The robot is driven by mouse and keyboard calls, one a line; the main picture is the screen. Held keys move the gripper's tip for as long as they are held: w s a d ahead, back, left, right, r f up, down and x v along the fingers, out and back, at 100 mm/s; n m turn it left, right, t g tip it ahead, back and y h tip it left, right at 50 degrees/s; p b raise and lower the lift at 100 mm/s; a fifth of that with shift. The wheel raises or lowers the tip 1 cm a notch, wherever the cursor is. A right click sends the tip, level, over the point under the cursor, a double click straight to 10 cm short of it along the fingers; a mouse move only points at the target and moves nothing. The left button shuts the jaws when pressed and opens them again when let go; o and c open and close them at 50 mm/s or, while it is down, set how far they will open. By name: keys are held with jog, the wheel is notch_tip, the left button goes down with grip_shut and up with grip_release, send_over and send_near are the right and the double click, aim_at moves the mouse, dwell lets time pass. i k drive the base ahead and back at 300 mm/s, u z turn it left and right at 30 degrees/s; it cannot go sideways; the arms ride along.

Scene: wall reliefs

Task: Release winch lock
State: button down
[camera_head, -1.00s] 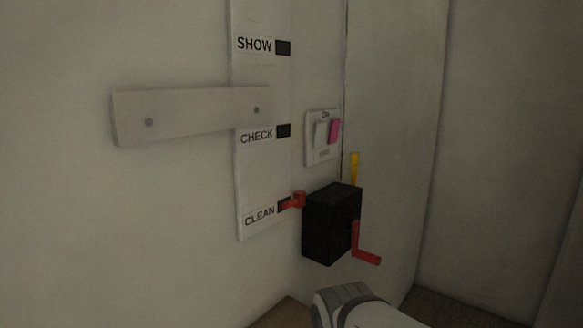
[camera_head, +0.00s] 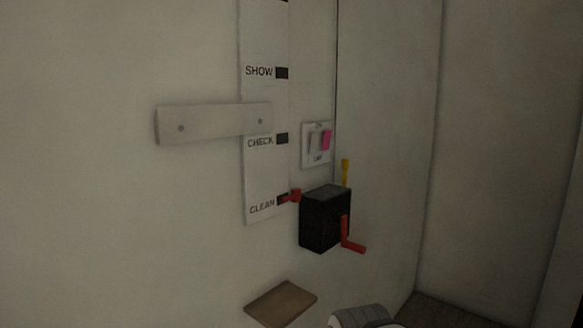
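The winch is a black box (camera_head: 325,220) on the wall, with a red crank handle (camera_head: 349,239) on its right side. A yellow lever (camera_head: 345,172) stands upright at the top right of the box; I cannot tell for certain that it is the lock. A small red pointer (camera_head: 294,195) sticks out left of the box at the CLEAN slot of a white strip (camera_head: 259,165). Part of my arm shows at the bottom edge, below the box and apart from it. My gripper's fingers are not in view.
A switch plate (camera_head: 305,156) with a pink rocker (camera_head: 327,140) is on the wall above the box. A pale bar (camera_head: 208,124) crosses the strip at left. A brown ledge (camera_head: 281,303) juts out below. A wall corner lies to the right.

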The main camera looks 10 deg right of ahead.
aim_at(345, 162)
jog(key=z, duration=0.1)
jog(key=i, duration=0.95)
jog(key=u, duration=0.05)
